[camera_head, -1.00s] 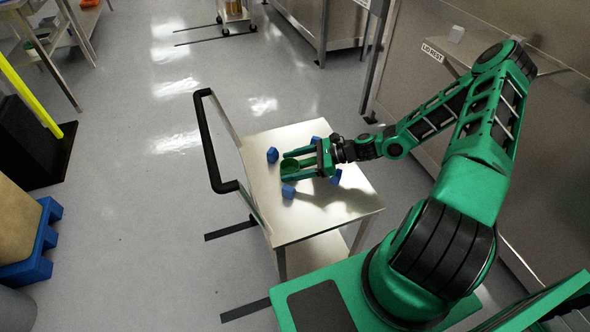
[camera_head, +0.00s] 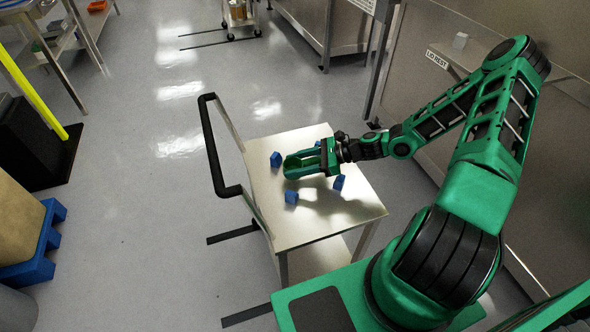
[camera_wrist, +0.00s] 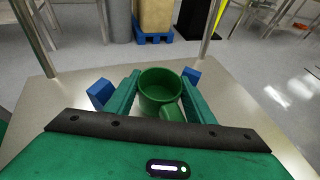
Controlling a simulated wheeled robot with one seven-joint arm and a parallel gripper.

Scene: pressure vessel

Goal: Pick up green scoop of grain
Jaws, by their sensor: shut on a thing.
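The green scoop (camera_wrist: 160,88) sits between the two green fingers of my gripper (camera_wrist: 158,95) in the wrist view, its round cup facing up and its handle pointing back toward the wrist. Its inside looks green and dark; I cannot make out grain in it. In the head view the scoop (camera_head: 298,166) is at the tip of my gripper (camera_head: 308,160), over the steel cart top (camera_head: 330,220). My gripper is shut on it. A shadow falls on the cart top below, so the scoop seems held above it.
Blue blocks stand on the cart around the scoop: one at the back left (camera_head: 276,159), one at the front (camera_head: 291,197), one at the right (camera_head: 338,182). The cart's black handle (camera_head: 212,150) rises at left. A steel wall is at right. The near cart top is clear.

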